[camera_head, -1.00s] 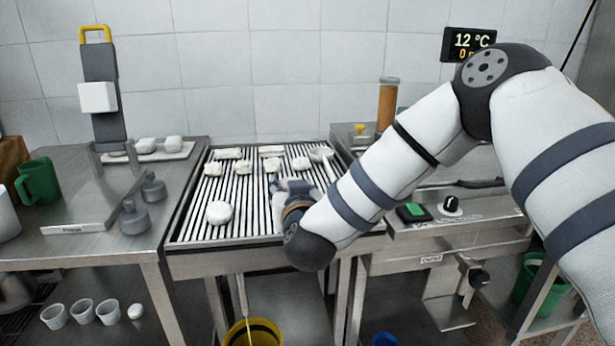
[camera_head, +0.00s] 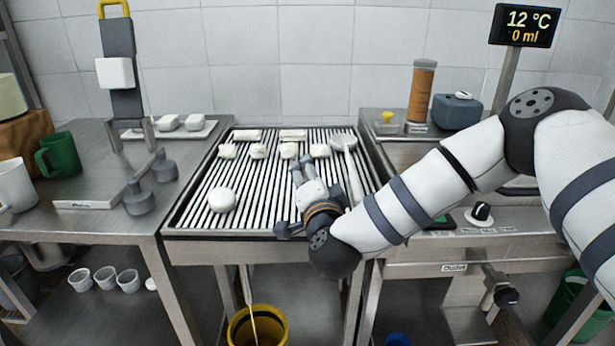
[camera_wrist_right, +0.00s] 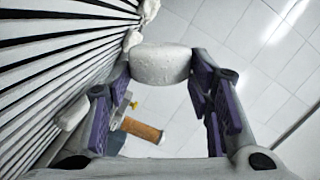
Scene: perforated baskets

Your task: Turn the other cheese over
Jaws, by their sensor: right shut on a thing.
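The slatted draining rack (camera_head: 180,218) carries several white cheeses. A rounder, larger cheese (camera_head: 221,199) sits alone at its front left. Smaller white pieces, such as this one (camera_head: 258,151), stand in rows at the back. My right gripper (camera_head: 302,164) is over the right half of the rack, pointing toward the back. In the right wrist view my right gripper (camera_wrist_right: 160,72) has its purple-padded fingers shut on a white cheese (camera_wrist_right: 160,62) at their tips. In the head view the held cheese cannot be told apart clearly. My left gripper is out of view.
A long-handled utensil (camera_head: 346,145) lies on the rack right of my gripper. A yellow bucket (camera_head: 270,320) stands below. The rack's middle is clear.

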